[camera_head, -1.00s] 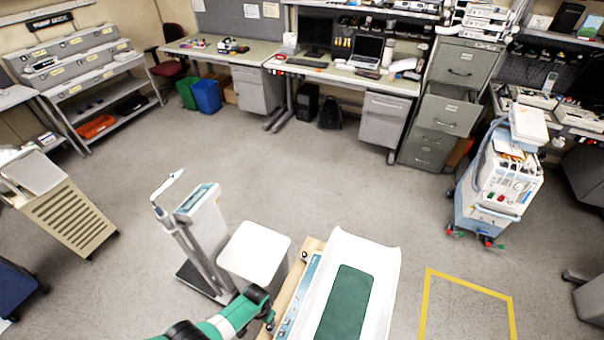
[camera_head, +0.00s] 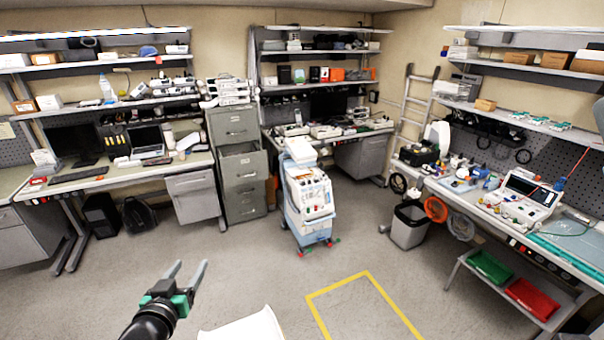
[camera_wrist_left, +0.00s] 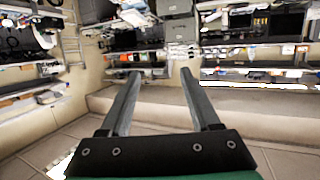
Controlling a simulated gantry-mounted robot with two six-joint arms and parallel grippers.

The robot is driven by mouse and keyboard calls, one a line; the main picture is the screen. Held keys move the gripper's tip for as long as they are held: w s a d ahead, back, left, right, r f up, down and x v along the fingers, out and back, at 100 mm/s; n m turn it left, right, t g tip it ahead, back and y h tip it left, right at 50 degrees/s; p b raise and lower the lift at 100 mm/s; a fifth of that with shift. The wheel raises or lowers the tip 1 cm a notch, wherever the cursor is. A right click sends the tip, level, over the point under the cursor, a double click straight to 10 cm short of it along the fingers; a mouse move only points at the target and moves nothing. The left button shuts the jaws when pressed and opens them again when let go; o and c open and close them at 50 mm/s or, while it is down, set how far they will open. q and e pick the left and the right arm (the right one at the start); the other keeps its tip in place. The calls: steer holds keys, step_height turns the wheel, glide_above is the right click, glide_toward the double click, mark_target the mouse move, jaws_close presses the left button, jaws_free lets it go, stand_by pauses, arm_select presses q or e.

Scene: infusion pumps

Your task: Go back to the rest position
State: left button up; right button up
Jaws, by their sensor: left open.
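My left gripper (camera_head: 187,272) is in the lower left of the head view, raised above the floor. Its two grey fingers point up and away, apart and empty. In the left wrist view the same gripper (camera_wrist_left: 160,85) shows two spread fingers with nothing between them. My right gripper is in neither view.
A white tray-like edge (camera_head: 245,328) shows at the bottom of the head view. A blue and white medical cart (camera_head: 308,200) stands mid-room by a yellow floor outline (camera_head: 318,318). A bin (camera_head: 409,225) and a workbench with a device (camera_head: 525,196) are at right. Floor between is clear.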

arm_select(q)
steer(key=s+d+r+t, duration=0.1)
steer(key=d+r+t, duration=0.1)
steer(key=r, duration=0.6)
steer(key=s+d+r+t, duration=0.1)
steer(key=d+r+t, duration=0.1)
steer(key=r, duration=0.6)
steer(key=s+d+r+m+t+h, duration=0.1)
steer(key=s+d+r+t+h, duration=0.1)
steer(key=s+r, duration=0.7)
steer(key=s+d+r+m+t+h, duration=0.1)
steer(key=s+d+r+t, duration=0.3)
steer(key=s+r, duration=0.6)
step_height(320, 180, up, 6)
steer(key=t+h, duration=0.1)
steer(key=t, duration=0.1)
steer(key=shift+s+d+m+t+p, duration=0.2)
steer(key=shift+d+m+t+p, duration=0.1)
steer(key=shift+p, duration=0.1)
steer(key=shift+a, duration=0.1)
